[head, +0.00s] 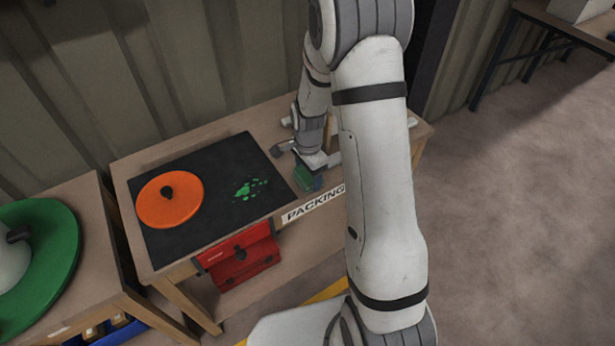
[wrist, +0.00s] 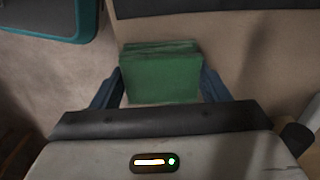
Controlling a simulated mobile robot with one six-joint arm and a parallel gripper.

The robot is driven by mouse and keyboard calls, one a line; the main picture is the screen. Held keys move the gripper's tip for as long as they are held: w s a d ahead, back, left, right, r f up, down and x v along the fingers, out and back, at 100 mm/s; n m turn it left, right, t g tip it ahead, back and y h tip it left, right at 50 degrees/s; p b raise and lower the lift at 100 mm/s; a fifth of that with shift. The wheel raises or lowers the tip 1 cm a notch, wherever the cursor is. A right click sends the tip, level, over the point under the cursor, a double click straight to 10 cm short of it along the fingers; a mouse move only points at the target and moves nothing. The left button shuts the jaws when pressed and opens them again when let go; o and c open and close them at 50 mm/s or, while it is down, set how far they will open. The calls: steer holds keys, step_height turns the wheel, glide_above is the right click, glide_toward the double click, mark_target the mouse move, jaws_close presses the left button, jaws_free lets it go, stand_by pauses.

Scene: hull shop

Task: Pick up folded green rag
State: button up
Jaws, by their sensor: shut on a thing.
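The folded green rag (wrist: 162,75) sits between the two fingers of my gripper (wrist: 162,92) in the wrist view. My gripper is shut on it, with a dark blue finger at each side. In the head view the rag (head: 304,177) shows as a small green block at my gripper (head: 311,182), over the right part of the packing table near its front edge. Whether the rag touches the tabletop cannot be told. My arm hides part of the table's right end.
The table (head: 147,163) bears a black mat (head: 222,160) with an orange disc (head: 170,200) and green splashes (head: 250,189). A "PACKING" label (head: 314,204) marks its front edge. A red box (head: 242,258) hangs below. A green round thing (head: 62,245) stands at left.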

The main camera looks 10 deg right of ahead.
mark_target(308, 174)
step_height(308, 174, up, 10)
steer(key=shift+p, duration=0.35)
